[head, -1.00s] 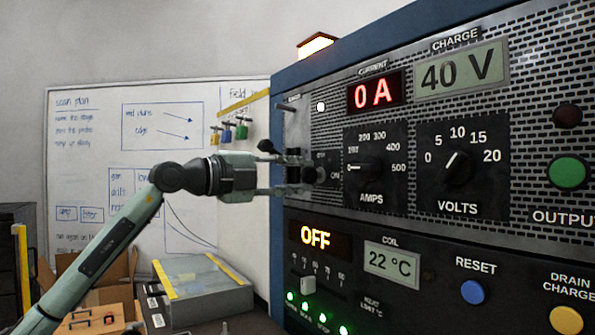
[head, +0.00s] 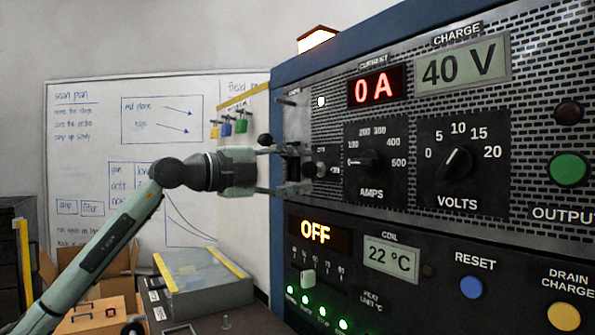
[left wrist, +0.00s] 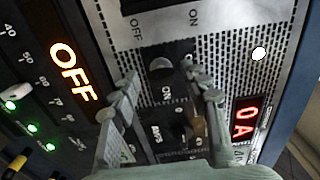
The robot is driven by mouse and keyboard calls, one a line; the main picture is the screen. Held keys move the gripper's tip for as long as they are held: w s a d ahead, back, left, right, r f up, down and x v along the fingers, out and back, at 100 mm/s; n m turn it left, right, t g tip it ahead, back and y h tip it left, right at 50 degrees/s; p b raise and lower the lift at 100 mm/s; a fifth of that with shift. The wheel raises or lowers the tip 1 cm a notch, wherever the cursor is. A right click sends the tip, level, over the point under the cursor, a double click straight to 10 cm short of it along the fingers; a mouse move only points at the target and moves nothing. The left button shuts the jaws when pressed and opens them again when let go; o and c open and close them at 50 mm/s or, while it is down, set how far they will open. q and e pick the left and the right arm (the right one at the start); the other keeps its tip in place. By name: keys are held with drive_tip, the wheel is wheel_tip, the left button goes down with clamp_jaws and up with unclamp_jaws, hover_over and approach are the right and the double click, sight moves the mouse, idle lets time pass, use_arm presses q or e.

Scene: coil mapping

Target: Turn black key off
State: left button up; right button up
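The black key switch sits on a dark plate (head: 320,170) at the left end of the power panel, with small OFF and ON marks. My left gripper (head: 303,169) reaches it from the left, with one finger above and one below the dark key parts. The fingers are spread with a gap between them. In the left wrist view the same gripper (left wrist: 163,85) shows both fingers apart, near a rounded grey piece (left wrist: 160,65) by an ON mark. Whether a finger touches the key, and the key's exact angle, I cannot tell. My right gripper is not in view.
The AMPS knob (head: 369,163) and VOLTS knob (head: 453,163) are to the right of the switch. The lit OFF display (head: 317,232) and a slider (head: 308,279) are below it. Several coloured padlocks (head: 241,122) hang behind. A grey case (head: 205,290) stands low in front.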

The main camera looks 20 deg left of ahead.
use_arm(q)
drive_tip(key=v, duration=1.2)
drive_tip(key=shift+a, duration=0.1)
idle(0.4)
